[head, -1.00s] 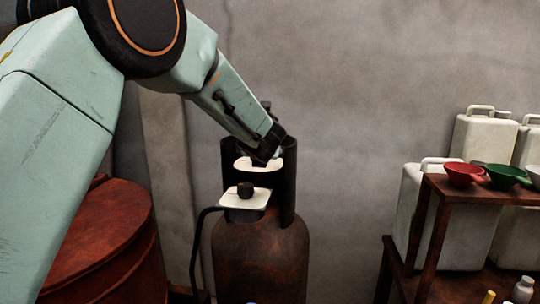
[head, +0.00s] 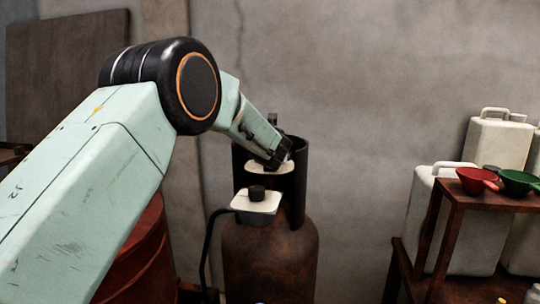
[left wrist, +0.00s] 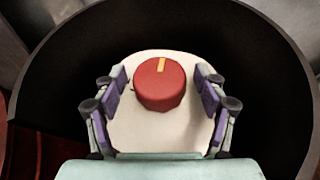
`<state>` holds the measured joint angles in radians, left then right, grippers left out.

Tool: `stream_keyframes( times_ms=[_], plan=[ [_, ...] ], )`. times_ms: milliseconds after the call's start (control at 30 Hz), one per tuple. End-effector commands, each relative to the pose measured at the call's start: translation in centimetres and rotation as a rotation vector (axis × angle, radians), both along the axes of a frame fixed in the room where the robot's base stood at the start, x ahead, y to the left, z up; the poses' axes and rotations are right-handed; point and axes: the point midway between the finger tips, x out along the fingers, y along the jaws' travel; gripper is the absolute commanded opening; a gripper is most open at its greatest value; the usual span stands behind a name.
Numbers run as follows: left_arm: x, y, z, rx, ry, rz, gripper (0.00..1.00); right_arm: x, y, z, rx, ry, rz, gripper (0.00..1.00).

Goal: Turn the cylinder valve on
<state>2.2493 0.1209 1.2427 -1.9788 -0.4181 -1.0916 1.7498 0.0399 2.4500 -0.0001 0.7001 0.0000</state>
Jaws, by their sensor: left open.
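The rusty gas cylinder (head: 268,262) stands upright against the wall, with a dark open collar (head: 316,180) around its top. In the left wrist view, a round red valve knob (left wrist: 160,88) with a yellow mark at its far edge sits on a pale plate (left wrist: 140,130) inside the collar. My left gripper (left wrist: 164,82) is open, with its purple-padded fingers on either side of the knob and gaps between. In the head view the left gripper (head: 280,160) reaches into the collar and hides the knob. My right gripper is in neither view.
A pale box with a black knob (head: 257,200) is at the collar's front, with a dark hose (head: 206,250) running down. A red drum (head: 135,262) stands left. At right, a wooden rack (head: 450,195) holds red and green funnels near white jerrycans (head: 495,150).

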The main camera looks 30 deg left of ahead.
Motion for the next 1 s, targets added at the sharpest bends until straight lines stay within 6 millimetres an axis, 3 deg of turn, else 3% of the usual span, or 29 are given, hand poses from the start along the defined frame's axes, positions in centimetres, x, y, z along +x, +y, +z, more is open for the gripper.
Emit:
stream_keyframes(
  times_ms=[333, 1000],
  plan=[
    [0.22, 0.15, -0.11, 0.000, 0.000, 0.000, 0.72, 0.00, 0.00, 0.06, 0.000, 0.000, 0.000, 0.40],
    [0.20, 0.11, -0.07, 0.000, -0.001, 0.000, 0.17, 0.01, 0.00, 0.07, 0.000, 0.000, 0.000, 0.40]
  ],
)
